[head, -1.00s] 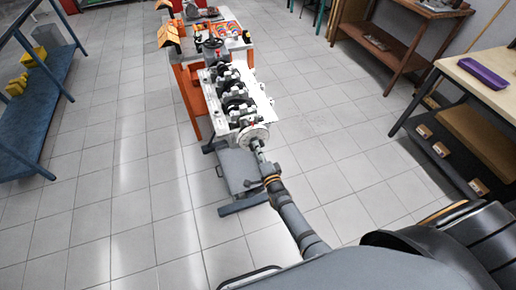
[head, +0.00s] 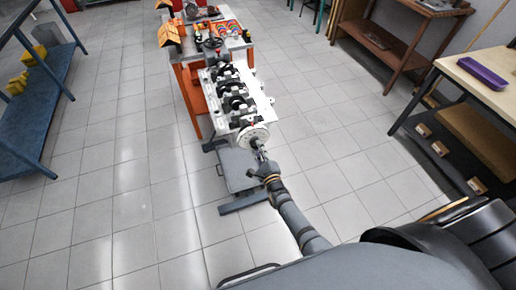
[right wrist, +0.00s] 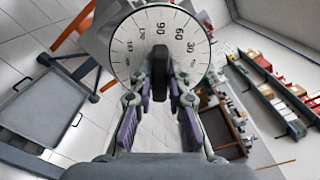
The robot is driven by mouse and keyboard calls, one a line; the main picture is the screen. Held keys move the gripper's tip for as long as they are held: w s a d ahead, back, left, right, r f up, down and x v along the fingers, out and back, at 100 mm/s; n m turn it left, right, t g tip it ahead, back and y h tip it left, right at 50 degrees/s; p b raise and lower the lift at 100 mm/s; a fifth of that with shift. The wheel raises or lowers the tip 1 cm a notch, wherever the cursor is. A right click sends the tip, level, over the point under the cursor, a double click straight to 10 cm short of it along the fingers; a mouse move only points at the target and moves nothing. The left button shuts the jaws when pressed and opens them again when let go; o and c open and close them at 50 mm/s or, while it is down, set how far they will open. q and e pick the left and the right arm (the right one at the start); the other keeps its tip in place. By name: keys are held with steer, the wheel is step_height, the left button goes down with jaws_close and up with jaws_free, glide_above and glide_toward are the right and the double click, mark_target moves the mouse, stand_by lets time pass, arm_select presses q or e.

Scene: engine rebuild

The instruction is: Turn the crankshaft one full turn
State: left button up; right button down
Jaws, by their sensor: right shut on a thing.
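The engine block (head: 262,100) stands on its stand with the dark crankshaft (head: 232,88) lying along its top. A white degree wheel (head: 252,137) is on the crankshaft's near end. A dark bar (right wrist: 160,62) sticks out in front of the wheel. My right gripper (head: 260,153) is at the wheel's near side. In the right wrist view its fingers (right wrist: 160,88) are on both sides of the bar, shut on it. My left gripper is not in view.
A grey tray (head: 238,168) is low under the engine's near end. An orange bench (head: 176,72) with parts stands behind. A blue shelf (head: 45,95) is at left, and a workbench (head: 470,70) with a purple tray (head: 482,73) at right. Tiled floor is clear on both sides.

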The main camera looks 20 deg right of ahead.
steer(key=shift+m, duration=0.6)
steer(key=c, duration=1.3)
jaws_free()
steer(key=s, duration=1.2)
steer(key=shift+d, duration=0.2)
